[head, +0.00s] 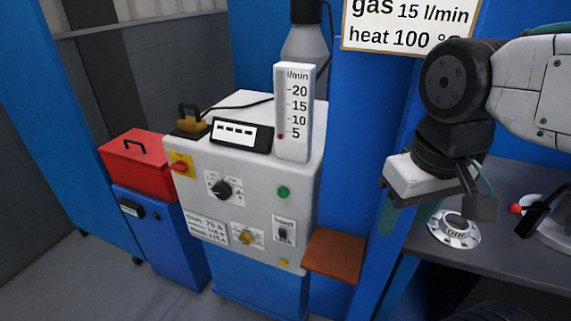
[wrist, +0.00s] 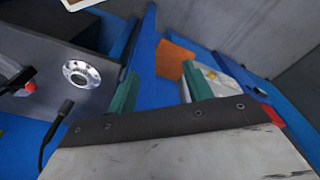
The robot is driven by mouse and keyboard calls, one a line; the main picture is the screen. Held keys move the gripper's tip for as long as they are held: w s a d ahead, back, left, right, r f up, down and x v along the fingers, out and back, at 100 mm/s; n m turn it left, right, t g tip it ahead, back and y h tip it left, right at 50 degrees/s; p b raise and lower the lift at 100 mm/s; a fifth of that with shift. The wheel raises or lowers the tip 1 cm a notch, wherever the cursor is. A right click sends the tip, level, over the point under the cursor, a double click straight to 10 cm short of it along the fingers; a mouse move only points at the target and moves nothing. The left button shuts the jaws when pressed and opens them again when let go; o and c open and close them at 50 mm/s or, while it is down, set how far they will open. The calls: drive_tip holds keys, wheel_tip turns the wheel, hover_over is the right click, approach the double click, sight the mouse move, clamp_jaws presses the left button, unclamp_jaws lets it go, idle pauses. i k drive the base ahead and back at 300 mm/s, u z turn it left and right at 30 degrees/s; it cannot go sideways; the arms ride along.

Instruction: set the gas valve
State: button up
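The flow gauge (head: 293,115) is a white upright scale marked l/min, with 5 to 20. A small dark red bead sits beside the 5. It stands on a grey machine cabinet (head: 252,178). The cabinet front has a black knob (head: 222,189), a brass-yellow knob (head: 245,238) and a small switch (head: 283,235). I cannot tell which control is the gas valve. My gripper (head: 408,216) is right of the cabinet, apart from it, pointing down. In the wrist view my gripper (wrist: 158,92) is open, with two green fingers apart and nothing between them.
A sign (head: 408,25) reads gas 15 l/min, heat 100. A brown shelf (head: 334,255) juts out right of the cabinet. A dark bench (head: 420,238) carries a round dial (head: 454,230) and a red-knobbed lever (head: 515,209). A red toolbox (head: 138,162) stands left. A gas bottle (head: 305,45) stands behind.

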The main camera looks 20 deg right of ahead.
sight(245, 238)
drive_tip(key=z, duration=1.1)
drive_tip(key=k, duration=1.15)
drive_tip(key=u, duration=1.6)
drive_tip(key=i, duration=0.5)
